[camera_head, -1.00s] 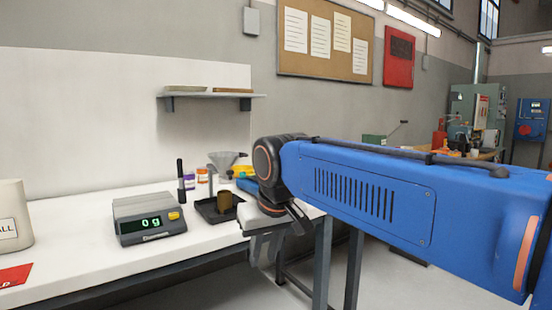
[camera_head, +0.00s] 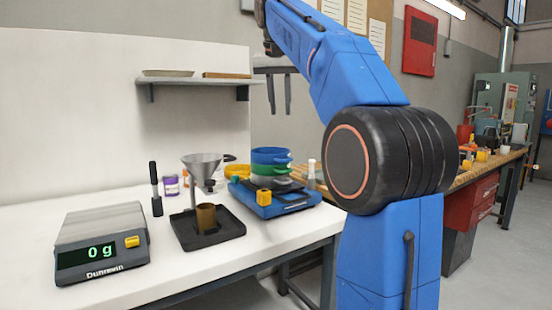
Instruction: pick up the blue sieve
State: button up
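The blue sieve (camera_head: 270,155) is the top ring of a stack on a blue shaker base (camera_head: 268,208) at the right end of the white bench. A green sieve (camera_head: 271,169) sits below it, with a grey part under that. My gripper (camera_head: 280,112) hangs above the stack, pointing down, with its two fingers apart and nothing between them. Its fingertips show higher in the picture than the blue sieve and do not touch it. How far they are from it in depth is hard to tell.
A funnel stand (camera_head: 205,160) with a brown cup (camera_head: 206,217) on a black tray is left of the stack. A yellow ring (camera_head: 237,172) lies behind. A scale (camera_head: 101,243) reads 0 g. A wall shelf (camera_head: 195,80) is left of my gripper.

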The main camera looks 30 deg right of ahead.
jog(key=w+d+r, duration=0.1)
jog(key=w+d, duration=0.1)
send_over(273, 158)
jog(key=d, duration=0.5)
notch_tip(273, 158, down, 11)
jog(key=shift+a+f, duration=0.1)
jog(key=shift+s+d+x, duration=0.1)
jog(key=shift+d+x, duration=0.05)
jog(key=shift+x, duration=1.15)
jog(key=shift+s+d+x, duration=0.1)
jog(key=shift+d+x, duration=0.05)
jog(key=shift+x, duration=1.15)
grip_shut()
